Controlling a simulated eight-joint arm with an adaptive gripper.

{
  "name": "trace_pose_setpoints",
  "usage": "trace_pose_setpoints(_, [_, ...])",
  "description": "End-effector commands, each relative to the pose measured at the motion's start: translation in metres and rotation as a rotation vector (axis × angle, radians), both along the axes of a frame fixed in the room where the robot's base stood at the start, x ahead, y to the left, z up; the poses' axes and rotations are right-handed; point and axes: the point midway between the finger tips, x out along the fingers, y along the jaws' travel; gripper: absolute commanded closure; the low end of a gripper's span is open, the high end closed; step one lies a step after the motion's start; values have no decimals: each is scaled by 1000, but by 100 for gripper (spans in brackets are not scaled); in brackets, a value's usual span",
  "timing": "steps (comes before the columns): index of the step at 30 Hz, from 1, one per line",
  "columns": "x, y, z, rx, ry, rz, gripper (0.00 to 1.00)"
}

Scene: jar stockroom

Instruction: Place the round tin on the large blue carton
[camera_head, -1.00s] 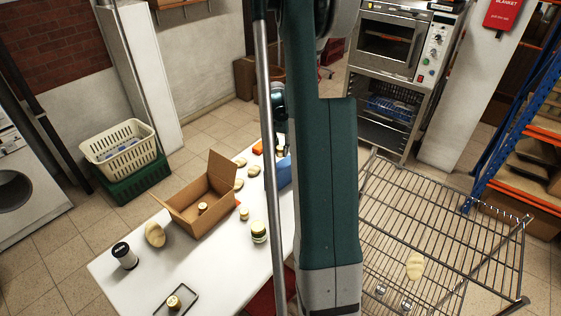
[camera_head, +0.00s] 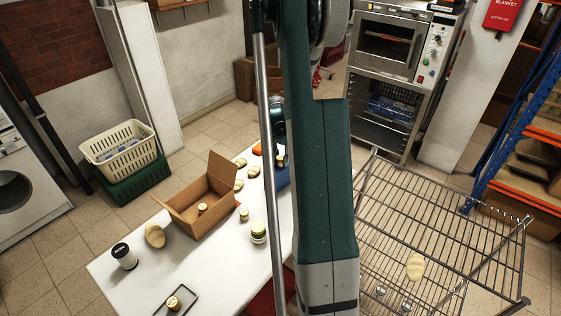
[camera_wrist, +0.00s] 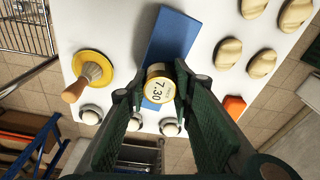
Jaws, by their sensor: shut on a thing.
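My gripper (camera_wrist: 160,86) is shut on the round tin (camera_wrist: 158,88), which has a pale yellow top marked 7.30. In the wrist view the tin shows in front of the blue carton (camera_wrist: 175,38), a flat blue block on the white table. Whether the tin touches the carton or hangs above it I cannot tell. In the head view the blue carton (camera_head: 283,176) is partly hidden by my arm, and the gripper end is small and mostly hidden there.
On the white table (camera_head: 200,275) stand an open cardboard box (camera_head: 188,214), a jar (camera_head: 258,231) and a dark-topped jar (camera_head: 124,256). Near the carton are several loaf-like pieces (camera_wrist: 229,53), an orange object (camera_wrist: 234,106) and a wood-handled brush (camera_wrist: 76,90). A wire rack (camera_head: 420,220) stands to the right.

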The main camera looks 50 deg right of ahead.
Motion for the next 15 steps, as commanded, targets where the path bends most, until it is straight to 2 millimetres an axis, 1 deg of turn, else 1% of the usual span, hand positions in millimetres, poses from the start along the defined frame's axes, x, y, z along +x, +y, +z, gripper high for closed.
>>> trace_pose_setpoints(3, [0,0,-6,0,0,0,88])
trace_pose_setpoints(15, [0,0,-9,0,0,0,88])
